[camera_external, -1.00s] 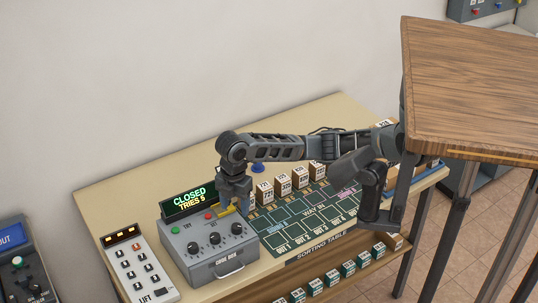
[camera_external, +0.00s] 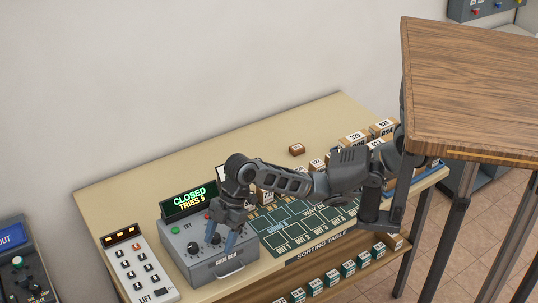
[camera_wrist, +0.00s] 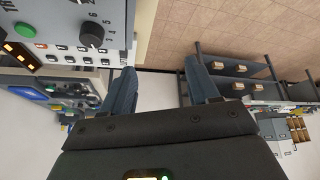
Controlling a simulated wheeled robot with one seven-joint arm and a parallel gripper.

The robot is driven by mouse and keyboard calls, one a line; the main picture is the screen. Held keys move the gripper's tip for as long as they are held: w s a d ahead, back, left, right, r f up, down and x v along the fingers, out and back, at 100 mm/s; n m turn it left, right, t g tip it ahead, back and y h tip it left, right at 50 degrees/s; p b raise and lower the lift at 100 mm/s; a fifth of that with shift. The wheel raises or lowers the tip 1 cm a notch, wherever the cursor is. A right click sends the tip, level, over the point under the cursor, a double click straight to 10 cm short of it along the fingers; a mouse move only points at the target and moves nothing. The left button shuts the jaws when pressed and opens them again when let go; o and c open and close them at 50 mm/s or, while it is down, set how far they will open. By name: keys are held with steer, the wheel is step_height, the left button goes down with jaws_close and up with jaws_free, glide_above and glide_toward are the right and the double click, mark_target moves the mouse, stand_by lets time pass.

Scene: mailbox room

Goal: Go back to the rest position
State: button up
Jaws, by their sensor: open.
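My gripper (camera_external: 226,238) is in front of the right part of the grey code box (camera_external: 195,262), near its dials, with its fingers pointing down. In the wrist view my gripper (camera_wrist: 162,90) is open, its two blue-grey fingers apart with nothing between them. The grey box face with a green button and a black dial (camera_wrist: 92,36) shows at upper left there. I cannot tell whether a finger touches the box. My arm stretches from the right over the sorting table and hides part of it.
The display (camera_external: 188,200) reads CLOSED, TRIES 5. The LIFT keypad (camera_external: 141,266) stands left of the box. The green sorting mat (camera_external: 283,238) lies to the right, with small labelled boxes behind it. A brown block (camera_external: 297,149) lies farther back. A wooden tabletop (camera_external: 470,90) rises at right.

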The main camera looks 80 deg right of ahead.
steer(key=s+a+m+t+y, duration=0.2)
steer(key=a+m+t+y, duration=0.3)
steer(key=a, duration=0.5)
steer(key=s+d+f+m+t+h, duration=0.1)
steer(key=s+f+m+t, duration=0.1)
steer(key=s+m+t, duration=0.25)
steer(key=s+d+f+m+t+h, duration=0.1)
steer(key=s+d+f+m+h, duration=0.25)
steer(key=s+d, duration=0.35)
steer(key=s+d+f+m+t+h, duration=0.1)
steer(key=s+d+f+m+h, duration=0.25)
steer(key=s, duration=0.45)
steer(key=s+d+r+n+h, duration=0.1)
steer(key=s+d+r, duration=0.1)
steer(key=s+d, duration=0.3)
steer(key=s+d+r+n+h+b, duration=0.1)
steer(key=s+d+r, duration=0.2)
steer(key=s+d, duration=0.3)
steer(key=s, duration=0.5)
steer(key=shift+d+n+t, duration=0.3)
steer(key=shift+n+t, duration=0.05)
